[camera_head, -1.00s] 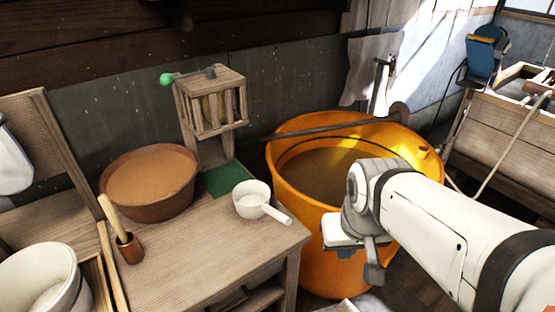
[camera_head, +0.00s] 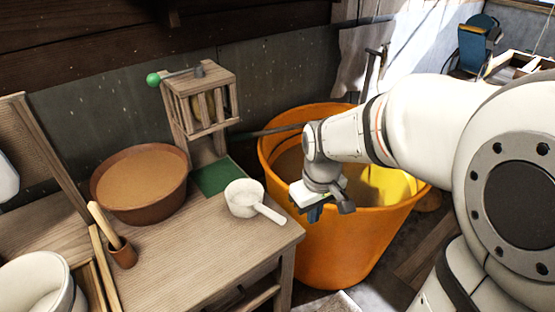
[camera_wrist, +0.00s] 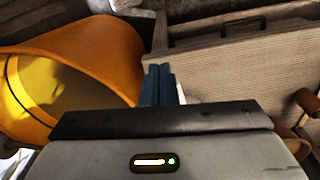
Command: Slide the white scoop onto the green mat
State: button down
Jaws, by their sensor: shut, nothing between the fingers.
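The white scoop (camera_head: 243,198) stands upright on the wooden table near its right edge, its handle pointing to the lower right. The green mat (camera_head: 209,180) lies just behind and left of it, below the wooden cage; the scoop's bowl hides its near right corner, and I cannot tell whether they touch. My gripper (camera_head: 314,214) is in front of the orange tub, right of the handle's end and apart from it. In the wrist view its blue fingers (camera_wrist: 159,84) are closed together and empty. A pale sliver beside them may be the scoop's handle.
The orange tub (camera_head: 345,250) stands right against the table's side. On the table (camera_head: 190,255) are a brown bowl (camera_head: 140,205) at the left and a small cup (camera_head: 122,254) with a wooden tool. The wooden cage (camera_head: 205,100) stands behind the mat. The table's front middle is clear.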

jog(key=w+a+f+n+p, duration=0.1)
jog(key=w+a+f, duration=0.1)
jog(key=f, duration=0.4)
jog(key=w+a+f+n+p, duration=0.1)
jog(key=w+a+f, duration=0.1)
jog(key=w+f, duration=0.2)
jog(key=shift+w+a+f+g, duration=0.2)
jog(key=shift+a+f+g, duration=0.15)
jog(key=shift+f, duration=0.95)
jog(key=shift+w+d, duration=0.1)
